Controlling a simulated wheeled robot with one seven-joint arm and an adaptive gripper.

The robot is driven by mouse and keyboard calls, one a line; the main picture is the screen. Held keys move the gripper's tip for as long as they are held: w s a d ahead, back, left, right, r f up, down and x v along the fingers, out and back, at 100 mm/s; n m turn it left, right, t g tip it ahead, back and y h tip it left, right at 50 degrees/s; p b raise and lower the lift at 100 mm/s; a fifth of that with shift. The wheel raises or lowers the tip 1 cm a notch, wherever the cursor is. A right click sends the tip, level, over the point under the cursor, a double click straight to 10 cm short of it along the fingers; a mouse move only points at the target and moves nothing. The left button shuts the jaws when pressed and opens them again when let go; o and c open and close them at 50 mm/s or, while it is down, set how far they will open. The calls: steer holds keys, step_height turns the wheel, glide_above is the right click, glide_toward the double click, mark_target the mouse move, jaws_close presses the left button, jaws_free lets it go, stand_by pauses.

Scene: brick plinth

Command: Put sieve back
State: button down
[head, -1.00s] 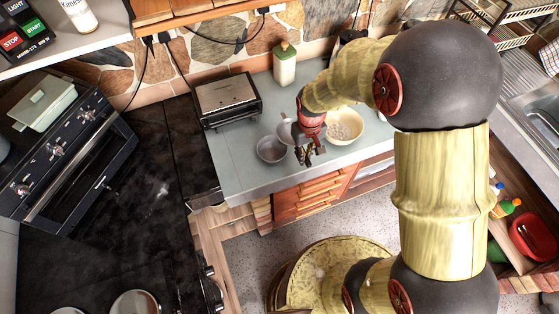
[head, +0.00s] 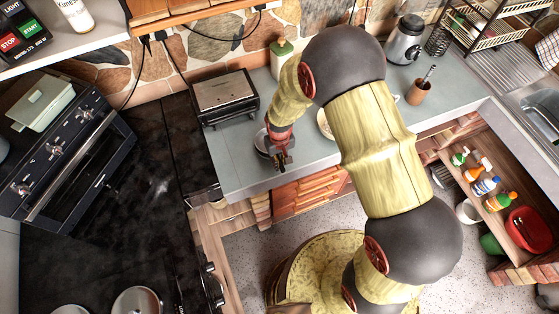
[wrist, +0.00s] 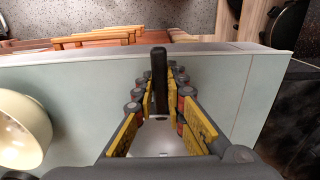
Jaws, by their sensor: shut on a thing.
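The sieve (head: 261,144) shows as a grey metal rim on the counter's left part in the head view, mostly hidden behind my gripper (head: 282,162). In the wrist view, a dark handle (wrist: 159,80) and a pale metal part (wrist: 158,140) lie between the yellow-padded fingers of my gripper (wrist: 160,88). The fingers are shut on this piece, which looks like the sieve. The handle points toward the counter's front edge. I cannot tell whether the sieve touches the counter.
A cream bowl (wrist: 38,115) stands beside my gripper; my arm partly covers it in the head view. A black toaster-like appliance (head: 224,98) stands close behind on the left. The grey-blue counter (head: 225,165) is bare near its front left corner.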

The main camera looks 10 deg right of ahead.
steer(key=shift+f+b, duration=0.4)
steer(key=shift+f, duration=0.05)
steer(key=shift+f, duration=0.15)
steer(key=c, duration=1.8)
jaws_free()
steer(key=shift+c, duration=0.2)
